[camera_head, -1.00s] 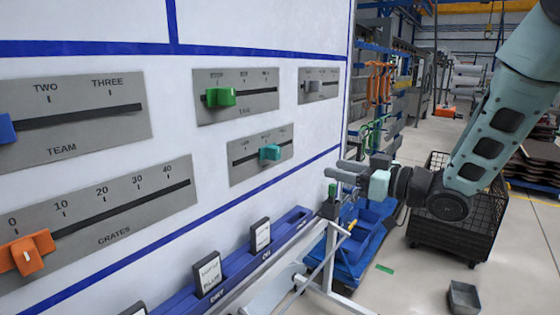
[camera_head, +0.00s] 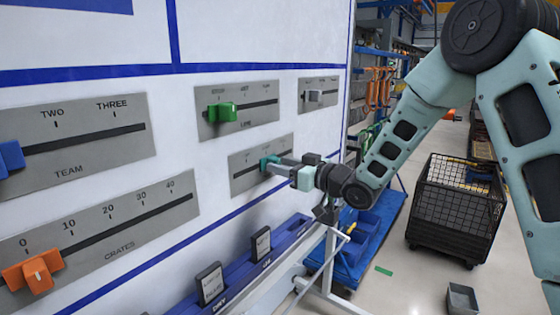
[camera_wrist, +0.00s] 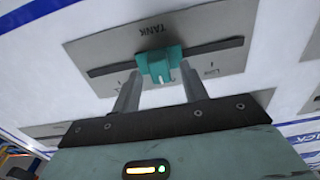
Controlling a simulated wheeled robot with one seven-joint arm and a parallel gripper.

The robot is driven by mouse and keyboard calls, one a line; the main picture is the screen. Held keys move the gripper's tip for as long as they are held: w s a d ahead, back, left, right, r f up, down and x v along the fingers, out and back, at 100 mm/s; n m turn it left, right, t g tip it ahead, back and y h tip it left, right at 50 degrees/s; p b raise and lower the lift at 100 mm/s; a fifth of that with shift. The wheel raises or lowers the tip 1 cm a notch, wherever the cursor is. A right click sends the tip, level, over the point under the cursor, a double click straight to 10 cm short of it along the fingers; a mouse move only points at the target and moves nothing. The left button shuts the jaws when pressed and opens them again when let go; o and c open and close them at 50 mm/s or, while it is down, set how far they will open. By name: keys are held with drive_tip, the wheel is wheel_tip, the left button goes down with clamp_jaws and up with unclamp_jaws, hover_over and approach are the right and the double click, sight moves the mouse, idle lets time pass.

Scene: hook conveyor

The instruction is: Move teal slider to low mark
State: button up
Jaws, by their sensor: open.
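The teal slider (camera_head: 268,162) sits a little right of the middle of its slot on the grey TANK plate (camera_head: 240,181), on the white board. In the wrist view the plate appears upside down, with the LOW label toward the right and the teal slider (camera_wrist: 160,66) left of it. My gripper (camera_head: 279,164) is at the plate, its fingers pointing at the board. In the wrist view its open fingers (camera_wrist: 159,80) stand on either side of the slider. I cannot tell whether they touch it. The middle mark's label is hidden.
A green slider (camera_head: 222,112) is on the plate above, and a grey slider (camera_head: 314,96) is up to the right. Orange (camera_head: 36,272) and blue (camera_head: 10,156) sliders are at the left. A blue ledge (camera_head: 240,267) with labelled cards lies below.

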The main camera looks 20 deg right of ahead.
drive_tip(key=shift+w+a, duration=0.4)
drive_tip(key=shift+w, duration=0.15)
clamp_jaws()
drive_tip(key=s+a+b, duration=0.1)
drive_tip(key=a, duration=0.1)
drive_tip(key=s+a+b, duration=0.1)
drive_tip(key=s+a, duration=0.1)
drive_tip(key=s+a+b, duration=0.1)
drive_tip(key=a, duration=0.1)
drive_tip(key=shift+s+a, duration=0.25)
drive_tip(key=shift+s, duration=0.1)
unclamp_jaws()
drive_tip(key=shift+s+a, duration=0.1)
drive_tip(key=shift+b, duration=0.3)
